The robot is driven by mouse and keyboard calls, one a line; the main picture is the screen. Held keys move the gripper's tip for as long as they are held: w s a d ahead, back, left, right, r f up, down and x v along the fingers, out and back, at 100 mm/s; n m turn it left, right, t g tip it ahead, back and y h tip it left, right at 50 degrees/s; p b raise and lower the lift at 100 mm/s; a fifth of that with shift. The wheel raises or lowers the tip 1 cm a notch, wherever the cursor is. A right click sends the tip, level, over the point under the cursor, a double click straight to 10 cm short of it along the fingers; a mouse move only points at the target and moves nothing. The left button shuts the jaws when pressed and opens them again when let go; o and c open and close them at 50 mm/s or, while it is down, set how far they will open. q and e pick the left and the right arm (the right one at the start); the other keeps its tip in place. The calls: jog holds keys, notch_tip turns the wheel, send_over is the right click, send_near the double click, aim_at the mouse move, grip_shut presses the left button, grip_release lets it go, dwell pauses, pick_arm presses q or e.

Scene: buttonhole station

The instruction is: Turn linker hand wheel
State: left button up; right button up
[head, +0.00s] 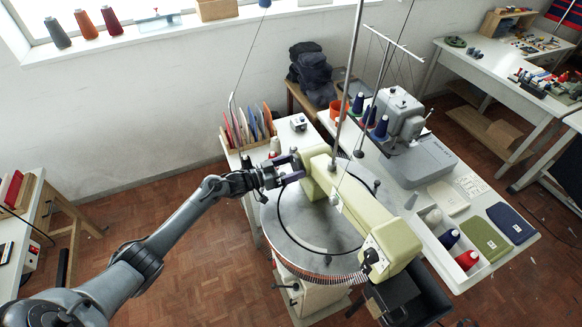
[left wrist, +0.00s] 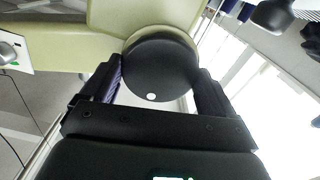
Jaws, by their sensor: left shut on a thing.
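The linker (head: 352,207) is a pale green machine arm standing over a round grey metal table ring (head: 290,232) in the head view. My left gripper (head: 286,169) is at the far left end of this arm. In the left wrist view the hand wheel (left wrist: 160,72) is a black round disc with a small white dot near its lower edge, against the pale green housing (left wrist: 85,42). The two dark fingers of my left gripper (left wrist: 158,88) lie on either side of the wheel and are shut on it. The gripper mostly hides the wheel in the head view. My right gripper is out of view.
A rack of coloured cards (head: 250,126) stands behind the left gripper. To the right, a white table holds a grey sewing machine (head: 402,115), thread cones (head: 467,260) and folded fabric (head: 485,240). A thin upright pole (head: 350,75) rises by the linker.

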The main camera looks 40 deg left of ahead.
pick_arm(q)
jog(key=shift+f, duration=0.1)
jog(key=o, duration=0.8)
jog(key=shift+b+v, duration=0.45)
jog(key=shift+v, duration=5)
